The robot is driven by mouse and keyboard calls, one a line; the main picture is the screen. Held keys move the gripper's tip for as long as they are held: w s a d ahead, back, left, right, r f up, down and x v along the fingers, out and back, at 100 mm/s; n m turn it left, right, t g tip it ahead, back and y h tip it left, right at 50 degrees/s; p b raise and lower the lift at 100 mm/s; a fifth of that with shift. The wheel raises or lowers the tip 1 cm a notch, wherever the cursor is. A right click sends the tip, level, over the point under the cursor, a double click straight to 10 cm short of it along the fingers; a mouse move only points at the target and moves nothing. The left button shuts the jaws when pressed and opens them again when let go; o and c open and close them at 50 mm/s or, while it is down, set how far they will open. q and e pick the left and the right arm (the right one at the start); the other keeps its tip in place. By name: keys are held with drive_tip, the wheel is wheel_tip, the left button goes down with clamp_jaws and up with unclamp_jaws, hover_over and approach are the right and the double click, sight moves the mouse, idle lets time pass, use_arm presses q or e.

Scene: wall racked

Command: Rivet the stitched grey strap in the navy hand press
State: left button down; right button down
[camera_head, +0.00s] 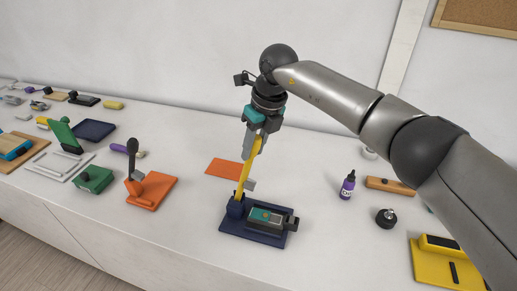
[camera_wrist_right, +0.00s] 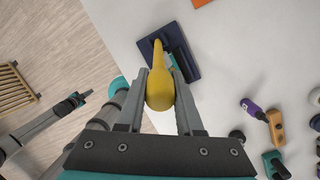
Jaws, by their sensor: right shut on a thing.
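The navy hand press (camera_head: 258,236) stands on the bench in the head view, front of centre. Its yellow lever (camera_head: 243,183) rises steeply from the left side of the base. My right gripper (camera_head: 251,146) is shut on the upper end of this lever. The right wrist view shows the yellow grip (camera_wrist_right: 160,90) between the fingers, and the navy base (camera_wrist_right: 185,50) beyond. A small grey piece with a coloured spot (camera_head: 265,215) lies on the press; I cannot tell whether it is the stitched strap. My left gripper (camera_wrist_right: 82,97) seems to show far off at the left; its jaws are too small to read.
An orange press (camera_head: 152,190) with a dark handle stands to the left, and a flat orange mat (camera_head: 225,168) lies behind. A purple bottle (camera_head: 348,186), a dark round knob (camera_head: 386,218) and a yellow tool (camera_head: 440,262) are to the right. The bench just left of the navy press is clear.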

idle(0.4)
drive_tip(key=c, duration=0.6)
unclamp_jaws()
drive_tip(key=shift+a, duration=0.1)
drive_tip(key=shift+o, duration=0.2)
drive_tip(key=b+v, duration=0.2)
drive_tip(key=v, duration=1.3)
drive_tip(key=shift+r, duration=0.1)
